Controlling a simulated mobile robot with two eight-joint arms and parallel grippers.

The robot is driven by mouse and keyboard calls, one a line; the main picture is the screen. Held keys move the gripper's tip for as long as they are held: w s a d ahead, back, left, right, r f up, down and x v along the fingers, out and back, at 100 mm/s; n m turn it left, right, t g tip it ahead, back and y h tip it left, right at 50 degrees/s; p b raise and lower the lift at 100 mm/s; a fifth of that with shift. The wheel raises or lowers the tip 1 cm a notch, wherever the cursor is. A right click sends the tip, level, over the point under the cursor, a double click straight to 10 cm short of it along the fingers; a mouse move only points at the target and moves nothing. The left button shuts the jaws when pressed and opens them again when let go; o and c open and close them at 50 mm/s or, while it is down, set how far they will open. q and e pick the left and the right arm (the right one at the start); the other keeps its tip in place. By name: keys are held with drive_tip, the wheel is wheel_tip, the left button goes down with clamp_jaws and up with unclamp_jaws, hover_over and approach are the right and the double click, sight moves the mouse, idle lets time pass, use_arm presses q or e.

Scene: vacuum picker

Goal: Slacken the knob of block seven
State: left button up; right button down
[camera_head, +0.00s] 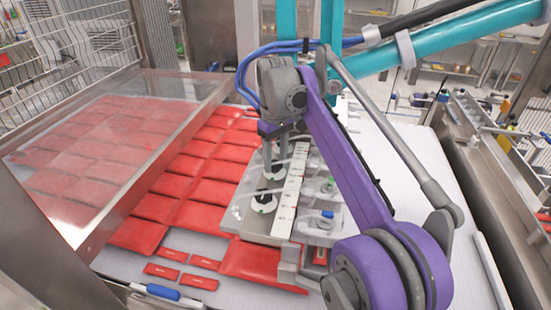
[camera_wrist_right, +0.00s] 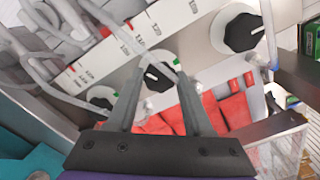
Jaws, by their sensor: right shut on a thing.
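My right gripper (camera_head: 273,152) reaches down to the valve plate (camera_head: 245,225) and is shut on a black knob with a white pointer line (camera_wrist_right: 158,77). In the right wrist view its two grey fingers (camera_wrist_right: 160,82) stand on either side of this knob. A larger-looking black knob (camera_wrist_right: 242,32) is nearer that camera, and another (camera_wrist_right: 101,98) lies on the far side. In the head view one free knob (camera_head: 263,203) shows in front of the gripper. A white strip (camera_head: 290,190) with red marks runs beside the knobs; I cannot read which block is seven. My left gripper is not in view.
Clear hoses (camera_wrist_right: 75,90) cross close to the knobs and fingers. Fittings with green (camera_head: 328,186) and blue (camera_head: 327,214) parts stand right of the strip. Red packs (camera_head: 205,190) cover the belt to the left, beside a clear-topped guard (camera_head: 100,150).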

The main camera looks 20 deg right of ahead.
sight(276, 164)
drive_tip(key=shift+n, duration=0.3)
drive_tip(key=shift+c, duration=1.5)
unclamp_jaws()
wheel_tip(276, 164, up, 11)
drive_tip(key=shift+f, duration=0.1)
